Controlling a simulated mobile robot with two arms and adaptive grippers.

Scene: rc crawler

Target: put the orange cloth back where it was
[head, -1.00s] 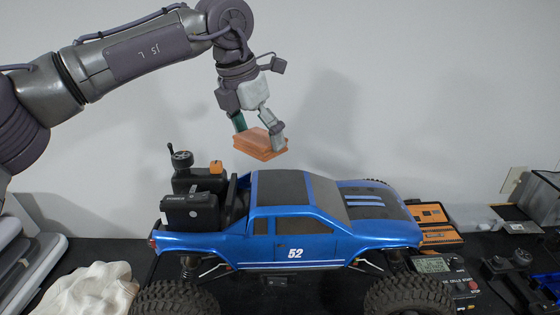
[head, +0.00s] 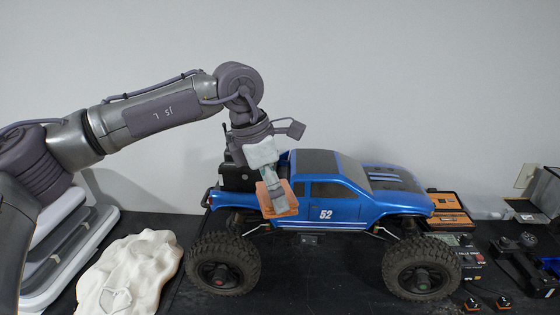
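The orange cloth (head: 289,197), a folded flat square, is between the fingers of my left gripper (head: 274,198). One finger shows in front of the cloth; the other is hidden. The gripper holds it in front of the rear side of the blue crawler truck (head: 335,212), covering part of its bed and side. I cannot tell whether the cloth touches the truck. My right gripper is not in view.
An orange-and-black box (head: 443,209), a device with a display and small black parts stand at the right. Bare table shows behind the white cloth.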

